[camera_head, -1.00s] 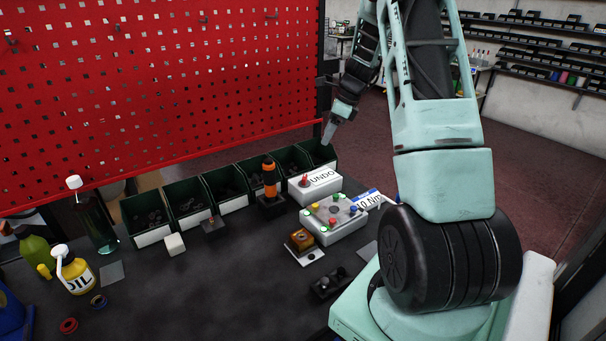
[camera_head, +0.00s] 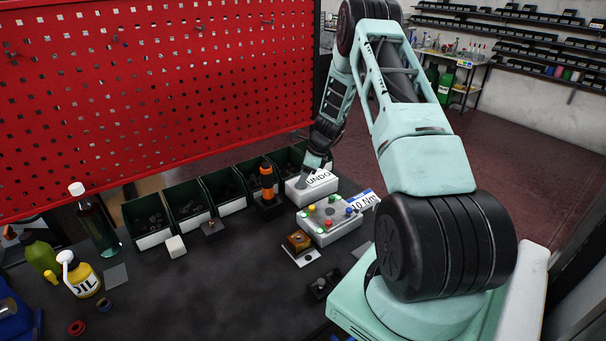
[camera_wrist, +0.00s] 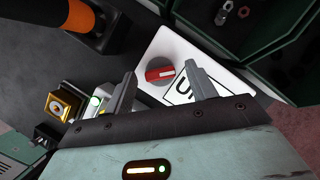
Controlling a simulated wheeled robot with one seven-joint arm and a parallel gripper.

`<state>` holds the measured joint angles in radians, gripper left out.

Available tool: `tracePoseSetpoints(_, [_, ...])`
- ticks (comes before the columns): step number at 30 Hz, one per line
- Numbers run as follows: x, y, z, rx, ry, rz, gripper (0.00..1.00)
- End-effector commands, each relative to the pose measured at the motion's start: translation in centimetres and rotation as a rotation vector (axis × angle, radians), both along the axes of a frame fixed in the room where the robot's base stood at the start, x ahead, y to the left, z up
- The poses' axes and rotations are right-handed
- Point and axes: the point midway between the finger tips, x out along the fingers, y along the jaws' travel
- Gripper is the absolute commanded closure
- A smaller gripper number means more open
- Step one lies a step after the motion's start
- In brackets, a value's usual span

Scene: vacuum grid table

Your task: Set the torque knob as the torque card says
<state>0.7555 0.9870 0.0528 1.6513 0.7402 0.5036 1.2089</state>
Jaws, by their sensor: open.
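A white box marked UNDO (camera_head: 322,182) stands in front of the green bins. Its red knob with a pale stripe (camera_wrist: 160,72) shows in the wrist view; my gripper hides it in the head view. My gripper (camera_wrist: 163,86) is open and empty, its fingertips pointing at the knob, one on each side of it. I cannot tell whether they touch it. In the head view my gripper (camera_head: 303,180) is over the left end of the box. A card with a blue top (camera_head: 363,200) reads 10 Nm, right of the box.
An orange and black tool (camera_head: 267,182) stands upright left of the box, also close in the wrist view (camera_wrist: 80,17). A white box with coloured buttons (camera_head: 331,219) is in front. Green bins (camera_head: 222,190) line the back.

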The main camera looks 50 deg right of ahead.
Motion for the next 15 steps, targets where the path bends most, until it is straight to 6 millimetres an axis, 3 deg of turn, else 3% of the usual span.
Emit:
tracePoseSetpoints(10, [0.15,0.07,-0.35,-0.001,-0.001,0.001,0.44])
tracePoseSetpoints(15, [0.14,0.06,-0.35,-0.001,-0.001,0.001,0.89])
